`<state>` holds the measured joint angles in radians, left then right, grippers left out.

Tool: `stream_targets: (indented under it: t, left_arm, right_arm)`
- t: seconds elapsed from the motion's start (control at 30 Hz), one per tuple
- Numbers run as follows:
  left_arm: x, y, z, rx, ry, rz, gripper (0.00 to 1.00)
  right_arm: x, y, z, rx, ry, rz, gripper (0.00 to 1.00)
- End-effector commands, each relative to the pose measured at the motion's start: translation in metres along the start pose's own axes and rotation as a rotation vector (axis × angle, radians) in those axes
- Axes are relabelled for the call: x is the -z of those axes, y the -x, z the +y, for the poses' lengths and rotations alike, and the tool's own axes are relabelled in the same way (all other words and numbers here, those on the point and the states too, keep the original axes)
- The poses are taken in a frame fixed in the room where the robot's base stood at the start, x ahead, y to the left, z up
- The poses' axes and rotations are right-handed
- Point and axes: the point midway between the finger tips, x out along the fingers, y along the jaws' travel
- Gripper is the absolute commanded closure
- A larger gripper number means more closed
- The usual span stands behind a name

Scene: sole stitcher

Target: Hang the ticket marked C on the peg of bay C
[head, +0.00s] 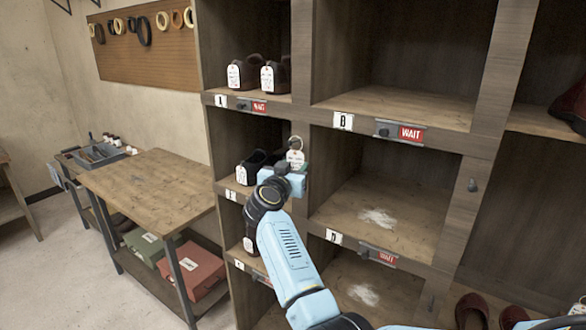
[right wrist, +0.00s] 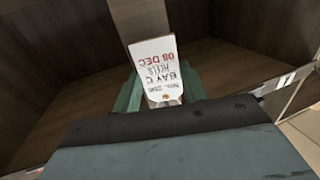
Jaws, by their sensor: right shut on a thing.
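My right gripper (head: 296,172) is raised in front of the shelf post between the left and middle columns. It is shut on a white ticket (head: 295,158) with a ring at its top. In the right wrist view the ticket (right wrist: 154,65) sits between the green fingers and reads "BAY C", "HEELS" and "08 DEC", upside down. The left middle bay holds dark shoes (head: 252,165); its label (head: 230,195) is too small to read surely. My right arm covers part of that bay's rail, and I cannot make out a peg there. My left gripper is out of view.
Bay A's rail (head: 240,103), bay B's rail (head: 384,129) and bay D's rail (head: 364,249) carry red WAIT signs. A wooden workbench (head: 150,180) is at left. The middle bays are empty.

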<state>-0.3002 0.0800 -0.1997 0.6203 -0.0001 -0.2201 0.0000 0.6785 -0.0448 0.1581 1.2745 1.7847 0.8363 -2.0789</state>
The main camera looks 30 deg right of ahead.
Motion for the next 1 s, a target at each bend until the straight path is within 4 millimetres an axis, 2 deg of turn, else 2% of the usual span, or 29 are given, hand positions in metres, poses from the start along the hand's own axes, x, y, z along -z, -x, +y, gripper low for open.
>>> stream_targets:
  t: [0.07,0.1,0.27,0.53,0.67,0.77,1.0]
  left_arm:
    - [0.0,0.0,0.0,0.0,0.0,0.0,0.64]
    - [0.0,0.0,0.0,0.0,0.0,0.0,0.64]
    - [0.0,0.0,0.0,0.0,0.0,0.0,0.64]
    - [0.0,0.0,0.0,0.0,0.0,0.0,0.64]
    - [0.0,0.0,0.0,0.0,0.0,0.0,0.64]
    - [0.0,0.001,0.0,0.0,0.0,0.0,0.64]
    - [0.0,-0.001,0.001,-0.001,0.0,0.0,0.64]
  right_arm:
    - [0.0,0.0,0.0,0.0,0.0,0.0,0.79]
    - [0.0,0.0,0.0,0.0,0.0,0.0,0.54]
    - [0.0,0.0,0.0,0.0,0.0,0.0,0.33]
    - [0.0,0.001,0.0,0.0,0.0,0.0,0.32]
    - [0.0,0.008,-0.001,0.002,-0.001,0.0,0.32]
    - [-0.001,0.022,-0.001,0.003,-0.003,-0.002,0.32]
    - [-0.002,0.077,-0.001,0.002,-0.003,-0.003,0.32]
